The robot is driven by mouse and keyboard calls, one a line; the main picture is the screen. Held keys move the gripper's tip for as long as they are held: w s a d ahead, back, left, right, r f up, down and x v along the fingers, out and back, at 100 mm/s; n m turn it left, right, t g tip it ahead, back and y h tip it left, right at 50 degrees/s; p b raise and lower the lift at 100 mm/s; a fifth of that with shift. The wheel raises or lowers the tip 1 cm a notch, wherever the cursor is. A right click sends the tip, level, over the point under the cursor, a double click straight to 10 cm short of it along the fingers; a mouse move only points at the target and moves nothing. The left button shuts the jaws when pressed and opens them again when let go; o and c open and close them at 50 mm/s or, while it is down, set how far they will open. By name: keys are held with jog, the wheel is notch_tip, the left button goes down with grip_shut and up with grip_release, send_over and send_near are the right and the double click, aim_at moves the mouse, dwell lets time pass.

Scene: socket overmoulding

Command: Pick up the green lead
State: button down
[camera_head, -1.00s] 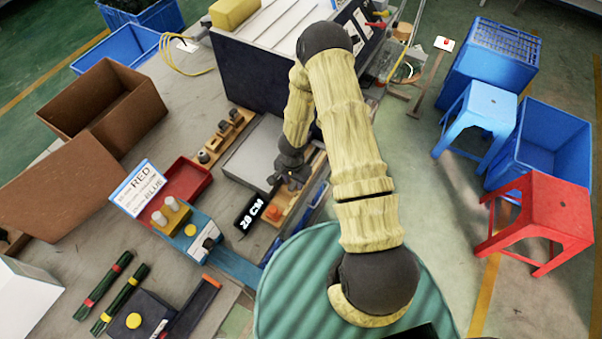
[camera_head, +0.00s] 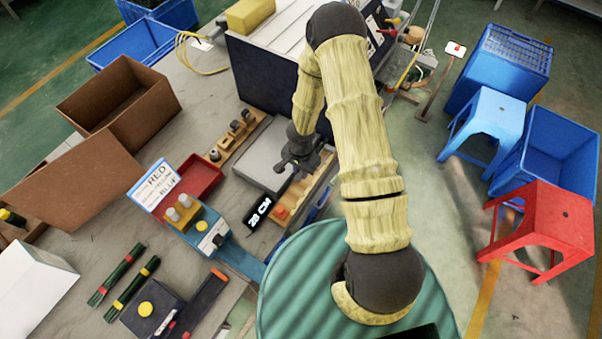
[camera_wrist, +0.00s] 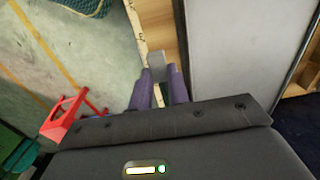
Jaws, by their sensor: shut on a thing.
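My gripper (camera_head: 298,166) is above the wooden strip beside the grey plate, right of the table's middle. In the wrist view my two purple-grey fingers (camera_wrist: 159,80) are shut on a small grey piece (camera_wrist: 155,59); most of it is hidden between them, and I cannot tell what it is. I cannot tell whether either is the green lead.
A red tray (camera_head: 197,180), a sign (camera_head: 153,186) and a blue fixture (camera_head: 213,236) stand between the bundles and my gripper. Cardboard boxes (camera_head: 115,103) stand at the left.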

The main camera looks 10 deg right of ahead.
notch_tip(320, 180, up, 10)
jog(key=p, duration=0.3)
jog(key=shift+r, duration=0.2)
jog(key=w+d+f+n+b, duration=0.1)
jog(key=f+n+b, duration=0.1)
jog(key=d+f+n+b, duration=0.1)
jog(key=f+n, duration=0.1)
jog(key=n, duration=0.1)
jog(key=w+d+f+n+b, duration=0.1)
jog(key=f+n+b, duration=0.1)
jog(key=shift+w+d+f+b, duration=0.1)
jog(key=shift+w+f+b, duration=0.2)
jog(key=shift+f, duration=0.1)
jog(key=shift+w+d+f+n+b, duration=0.3)
jog(key=shift+d+n, duration=0.05)
jog(key=shift+n, duration=0.65)
